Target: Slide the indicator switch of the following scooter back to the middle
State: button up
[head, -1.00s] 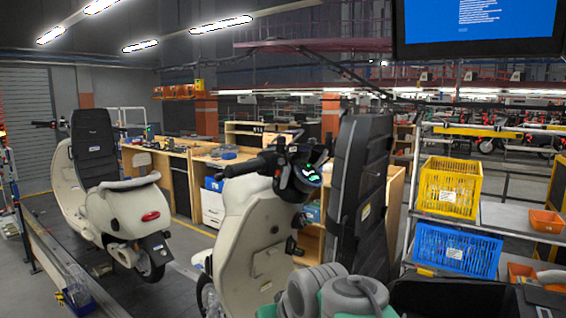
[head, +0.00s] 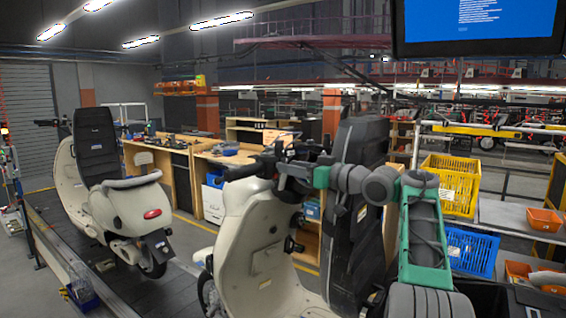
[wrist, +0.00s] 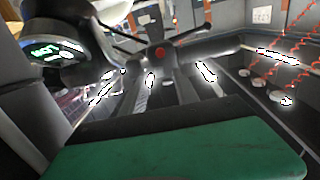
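The nearer scooter (head: 250,240) has a cream front shield and a dark handlebar (head: 245,170) with a grip pointing left. Its round display, lit with green text (wrist: 58,52), is at the upper left of the wrist view. My gripper (head: 285,170) is at the handlebar's centre in the head view, in front of the display area. Its fingers blend into the dark handlebar parts, so I cannot tell whether they are open or touching anything. A green and black part fills the bottom of the wrist view. I cannot make out the indicator switch or its position.
The scooter's tall black seat (head: 358,225) stands upright just behind my forearm. Another cream scooter (head: 100,190) stands further left on the conveyor. Yellow (head: 450,185) and blue (head: 470,250) crates are on a rack at right. Wooden workbenches (head: 195,165) stand behind.

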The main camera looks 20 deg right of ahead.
jog(key=shift+x, duration=1.15)
grip_shut()
dwell(0.5)
